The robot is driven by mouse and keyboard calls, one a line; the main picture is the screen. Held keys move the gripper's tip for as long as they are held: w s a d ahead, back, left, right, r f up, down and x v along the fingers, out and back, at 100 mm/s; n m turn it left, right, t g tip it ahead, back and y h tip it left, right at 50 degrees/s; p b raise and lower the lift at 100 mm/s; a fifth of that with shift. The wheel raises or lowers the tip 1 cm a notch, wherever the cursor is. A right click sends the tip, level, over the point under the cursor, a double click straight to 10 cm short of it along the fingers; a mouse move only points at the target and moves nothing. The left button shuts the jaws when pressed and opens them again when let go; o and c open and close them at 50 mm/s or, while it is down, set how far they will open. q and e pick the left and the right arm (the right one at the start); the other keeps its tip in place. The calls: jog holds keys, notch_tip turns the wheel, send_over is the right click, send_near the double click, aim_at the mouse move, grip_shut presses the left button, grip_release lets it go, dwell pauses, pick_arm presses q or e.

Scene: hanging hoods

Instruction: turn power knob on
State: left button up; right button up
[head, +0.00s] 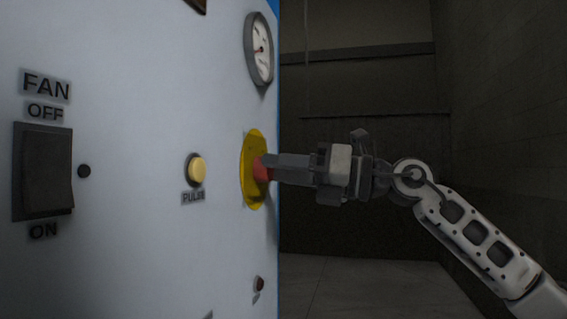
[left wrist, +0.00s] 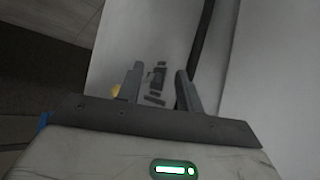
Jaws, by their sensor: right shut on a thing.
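The red power knob (head: 261,173) sits on a yellow disc (head: 251,190) near the right edge of the pale panel (head: 140,100). My right gripper (head: 270,166) reaches in from the right, shut on the red knob, and its fingers cover most of it. How far the knob is turned cannot be told. My left gripper (left wrist: 160,75) shows in the left wrist view, open and with nothing between its fingers. It is outside the head view.
The panel also carries a dark FAN switch (head: 43,172), a yellow PULSE button (head: 196,170), a round gauge (head: 259,49) and a small dark red part (head: 258,284) below the knob. Right of the panel's blue edge is open floor (head: 350,285) and a dark wall.

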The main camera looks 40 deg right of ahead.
pick_arm(q)
jog(key=shift+s+a+f, duration=0.1)
jog(key=shift+a, duration=0.05)
pick_arm(e)
jog(key=shift+f+m, duration=0.15)
jog(key=shift+m, duration=0.25)
jog(key=o, duration=1)
pick_arm(q)
jog(key=shift+r, duration=0.2)
jog(key=shift+f, duration=0.1)
pick_arm(e)
jog(key=shift+s+d, duration=0.1)
jog(key=shift+s+d+f, duration=0.1)
jog(key=shift+s+d, duration=0.1)
pick_arm(q)
jog(key=shift+n+t+h, duration=0.4)
jog(key=shift+h, duration=0.1)
jog(key=shift+w+d+f+b, duration=0.1)
jog(key=shift+d+f+b, duration=0.4)
jog(key=shift+b, duration=1.15)
jog(key=shift+w+d+f+b, duration=0.15)
jog(key=shift+f+b, duration=0.6)
jog(key=shift+b, duration=0.9)
jog(key=shift+w+d+f+b, duration=0.15)
jog(key=shift+f+b, duration=0.5)
jog(key=shift+b, duration=1)
pick_arm(e)
jog(key=shift+v, duration=7.6)
